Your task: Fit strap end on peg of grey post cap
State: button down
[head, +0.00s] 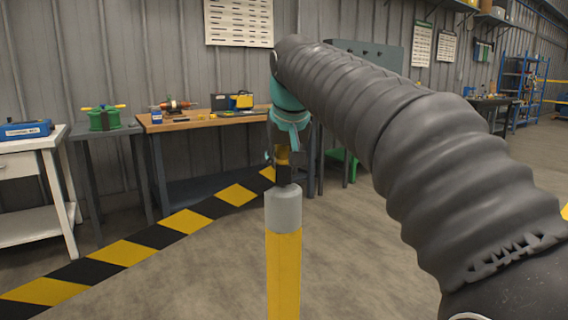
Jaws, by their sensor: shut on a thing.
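A yellow post (284,275) stands upright in the middle of the head view, with a rounded grey cap (284,210) on top. My gripper (283,166) points down just above the cap. It is shut on what looks like the strap end, a small dark piece (284,176) right over the cap's top. A yellow part shows just above this piece, between the gripper's fingers. The peg is hidden behind the dark piece and gripper. I cannot tell whether the strap end touches the peg or sits around it.
A wooden-topped workbench (225,118) with tools and cases stands behind. A grey table (108,130) with a green device and a white table (30,140) with a blue toolbox stand at left. A black-and-yellow floor stripe (125,248) crosses the left. The floor around the post is clear.

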jog(key=shift+f, duration=0.3)
jog(key=c, duration=0.7)
grip_release()
